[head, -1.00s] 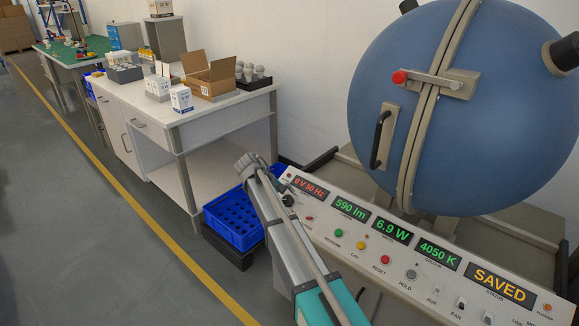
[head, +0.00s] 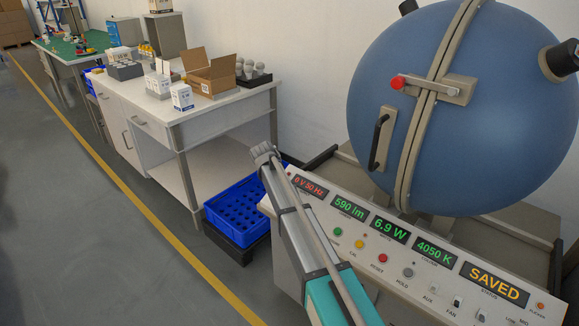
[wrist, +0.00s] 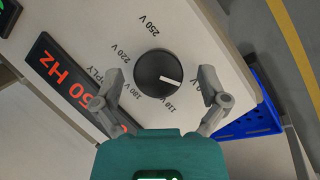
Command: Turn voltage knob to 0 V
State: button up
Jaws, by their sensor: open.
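The black round voltage knob (wrist: 158,73) sits on the white panel in the wrist view. Its white pointer line points right and slightly down, toward a label ending in "0 V" that a finger partly covers. Other labels around it include 250 V, 220 V and 180 V. My gripper (wrist: 160,76) is open, one finger on each side of the knob, with gaps showing. In the head view my gripper (head: 264,152) is over the panel's left end, and the knob is hidden there. The red supply display (head: 311,186) appears to read 0 V 50 Hz.
The console (head: 410,275) has coloured buttons, switches and green displays, and an orange SAVED display (head: 494,284). A large blue sphere (head: 460,120) stands behind it. A blue crate (head: 236,232) is left of the console. A white bench (head: 225,110) holds boxes and bulbs.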

jog(key=m+y, duration=0.1)
jog(key=m, duration=0.2)
jog(key=m+y+p, duration=0.1)
jog(key=m+y, duration=0.1)
jog(key=shift+d+m, duration=0.15)
jog(key=shift+m, duration=0.25)
jog(key=m+y, duration=0.1)
jog(key=m, duration=0.2)
jog(key=m+t+y, duration=0.1)
jog(key=m, duration=0.2)
jog(key=shift+s+d+t+p, duration=0.1)
jog(key=shift+s+t+p, duration=0.05)
jog(key=shift+t+p, duration=0.15)
jog(key=shift+r+y+p, duration=0.3)
jog(key=shift+r+p, duration=0.45)
jog(key=shift+r, duration=0.05)
notch_tip(320, 180, up, 12)
jog(key=p, duration=1.2)
jog(key=shift+s+d, duration=0.35)
